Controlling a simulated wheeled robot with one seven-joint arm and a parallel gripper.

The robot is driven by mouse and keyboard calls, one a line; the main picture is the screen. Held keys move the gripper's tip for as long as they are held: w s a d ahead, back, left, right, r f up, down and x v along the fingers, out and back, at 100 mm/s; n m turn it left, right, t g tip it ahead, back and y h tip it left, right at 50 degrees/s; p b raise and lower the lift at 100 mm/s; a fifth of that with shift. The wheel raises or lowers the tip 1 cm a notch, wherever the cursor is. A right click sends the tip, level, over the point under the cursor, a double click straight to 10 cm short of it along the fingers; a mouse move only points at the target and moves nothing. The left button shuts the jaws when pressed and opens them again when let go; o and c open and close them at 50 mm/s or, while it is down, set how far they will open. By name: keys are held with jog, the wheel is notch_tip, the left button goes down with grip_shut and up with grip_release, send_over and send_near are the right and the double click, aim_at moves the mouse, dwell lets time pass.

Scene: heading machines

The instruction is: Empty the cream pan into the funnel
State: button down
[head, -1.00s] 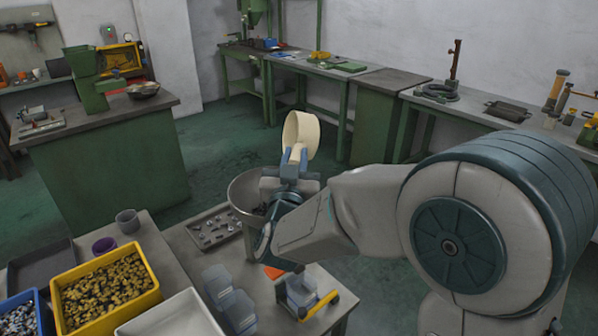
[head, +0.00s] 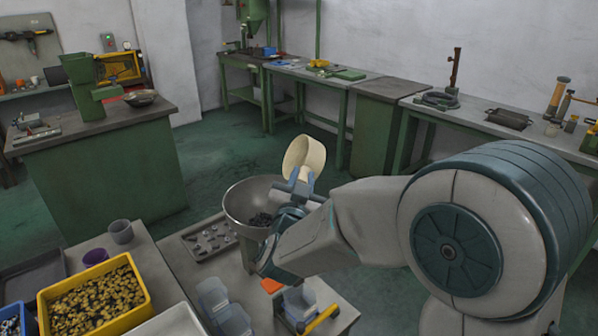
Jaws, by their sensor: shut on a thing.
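My gripper (head: 298,186) is shut on the cream pan (head: 309,158) and holds it up, tipped steeply on its side. The pan's open side faces left and its inner wall shows; I see no pieces in the part that shows. The funnel (head: 236,207), a wide grey metal bowl, is just left of and below the pan and gripper. Dark small pieces lie in the bottom of the funnel. My gripper and wrist cover its right side.
A tray (head: 190,240) with small metal parts lies left of the funnel. A yellow bin (head: 47,312) of brass-coloured pieces, a purple cup (head: 95,257), a grey cup (head: 121,232) and clear bins (head: 214,297) stand nearer. Open floor lies behind.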

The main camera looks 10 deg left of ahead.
jog(key=m+p, duration=0.1)
jog(key=d+r+m+g+p, duration=0.1)
jog(key=p, duration=0.1)
jog(key=shift+w+d+r+m, duration=0.1)
jog(key=shift+w+d+m, duration=0.05)
jog(key=shift+w+m, duration=0.15)
jog(key=shift+w+d+r+m+g+y+p, duration=0.15)
jog(key=shift+d+m+g+p, duration=0.35)
jog(key=shift+m, duration=0.65)
jog(key=shift+w+d+m+g+y+p, duration=0.25)
jog(key=shift+d+m+g, duration=0.35)
jog(key=shift+m, duration=0.5)
jog(key=shift+w+d+r+m+g+y+p, duration=0.1)
jog(key=shift+w+d+m+g+y+p, duration=0.15)
jog(key=shift+m+g, duration=0.7)
jog(key=shift+t, duration=0.25)
